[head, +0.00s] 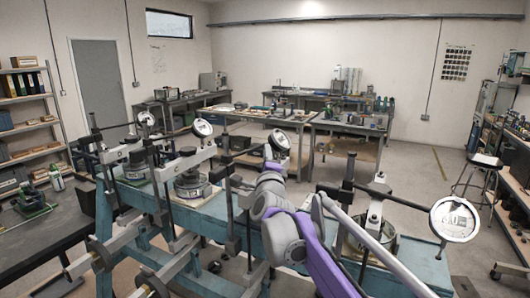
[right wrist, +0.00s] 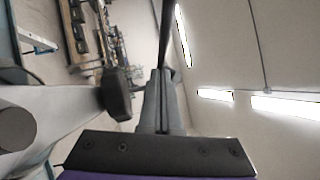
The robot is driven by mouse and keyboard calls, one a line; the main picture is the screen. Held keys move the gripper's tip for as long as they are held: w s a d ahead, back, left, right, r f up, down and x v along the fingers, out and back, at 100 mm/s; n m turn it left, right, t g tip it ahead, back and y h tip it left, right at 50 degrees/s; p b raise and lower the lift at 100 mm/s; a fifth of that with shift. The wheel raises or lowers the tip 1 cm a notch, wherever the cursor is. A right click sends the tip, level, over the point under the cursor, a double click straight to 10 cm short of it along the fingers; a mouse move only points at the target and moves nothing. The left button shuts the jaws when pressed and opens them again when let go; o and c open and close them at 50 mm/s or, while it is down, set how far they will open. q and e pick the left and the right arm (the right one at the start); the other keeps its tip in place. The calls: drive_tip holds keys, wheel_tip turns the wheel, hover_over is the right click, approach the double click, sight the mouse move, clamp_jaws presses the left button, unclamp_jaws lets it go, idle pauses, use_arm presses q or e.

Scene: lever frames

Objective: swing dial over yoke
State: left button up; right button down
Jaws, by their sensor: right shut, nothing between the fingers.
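Several round white-faced dials stand on lever frames along a blue-green bench. The large dial (head: 455,219) at the right sits on the end of a dark bar beside a pale upright yoke (head: 375,200). Another dial (head: 279,140) is just behind my right gripper (head: 268,153). Two more dials, the middle one (head: 202,127) and the far one (head: 146,118), are farther left. My right gripper is shut and empty; its fingers also show in the right wrist view (right wrist: 161,90), close to a dark rod (right wrist: 166,35). Contact is unclear. My left gripper is out of view.
The blue-green bench (head: 210,215) carries the frames, with several pale levers projecting toward the front. A dark table (head: 40,240) with a green device stands at the left. Workbenches (head: 345,125) line the back, and a stool (head: 485,165) stands on open floor at the right.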

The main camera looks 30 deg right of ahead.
drive_tip(key=shift+a, duration=0.1)
idle(0.3)
drive_tip(key=shift+s+a+f, duration=0.1)
drive_tip(key=shift+s, duration=0.1)
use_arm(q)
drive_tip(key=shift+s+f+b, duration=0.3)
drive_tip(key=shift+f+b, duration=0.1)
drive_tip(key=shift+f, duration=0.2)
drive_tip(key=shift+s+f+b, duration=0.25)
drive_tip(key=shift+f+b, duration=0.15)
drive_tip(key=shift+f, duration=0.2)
use_arm(e)
drive_tip(key=v, duration=1)
drive_tip(key=shift+s, duration=0.15)
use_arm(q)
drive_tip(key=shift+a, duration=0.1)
